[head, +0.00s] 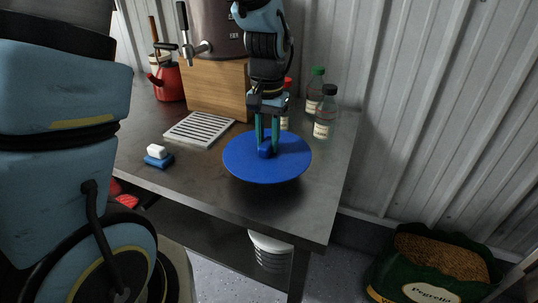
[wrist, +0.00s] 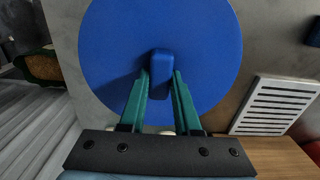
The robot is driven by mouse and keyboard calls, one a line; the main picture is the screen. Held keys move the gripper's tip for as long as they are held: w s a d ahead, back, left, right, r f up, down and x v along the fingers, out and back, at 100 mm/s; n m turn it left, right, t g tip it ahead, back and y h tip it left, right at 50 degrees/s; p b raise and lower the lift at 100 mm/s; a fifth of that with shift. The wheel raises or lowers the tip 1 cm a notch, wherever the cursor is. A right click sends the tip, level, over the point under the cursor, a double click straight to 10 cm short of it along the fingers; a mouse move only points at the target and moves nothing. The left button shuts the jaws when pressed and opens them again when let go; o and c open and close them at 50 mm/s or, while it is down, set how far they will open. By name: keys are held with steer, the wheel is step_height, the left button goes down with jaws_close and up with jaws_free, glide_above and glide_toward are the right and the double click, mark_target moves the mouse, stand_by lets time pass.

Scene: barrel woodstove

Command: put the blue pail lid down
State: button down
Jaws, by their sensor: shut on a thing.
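The blue pail lid (head: 290,165) is a flat round disc with a small upright knob (head: 265,149) at its middle. My gripper (head: 267,140) comes down from above and is shut on that knob. In the head view the lid is over the table top (head: 220,187) near its front right part. I cannot tell for sure whether its underside touches the table. In the wrist view the lid (wrist: 205,50) fills the middle, with the green fingers (wrist: 161,82) on either side of the knob.
A slotted drip tray (head: 198,129) lies left of the lid, before a wooden box (head: 217,88). Bottles (head: 325,112) stand behind the lid near the wall. A white and blue block pair (head: 158,158) sits at left. The table's right edge is close to the lid.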

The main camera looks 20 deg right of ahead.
mark_target(268, 158)
steer(key=shift+f+p, duration=0.45)
steer(key=shift+f, duration=2.05)
steer(key=shift+f, duration=0.2)
steer(key=c, duration=0.6)
jaws_free()
step_height(268, 158, up, 12)
steer(key=shift+r+b, duration=0.25)
steer(key=shift+b, duration=0.7)
steer(key=a+f+n, duration=0.1)
steer(key=a+n, duration=0.1)
steer(key=a, duration=0.6)
steer(key=a+f+n+t, duration=0.1)
steer(key=a+f+n, duration=0.1)
steer(key=a, duration=0.7)
steer(key=a+f+n, duration=0.2)
steer(key=a+n, duration=0.1)
steer(key=a, duration=0.5)
steer(key=shift+w+a+t, duration=0.3)
steer(key=shift+w+a, duration=0.1)
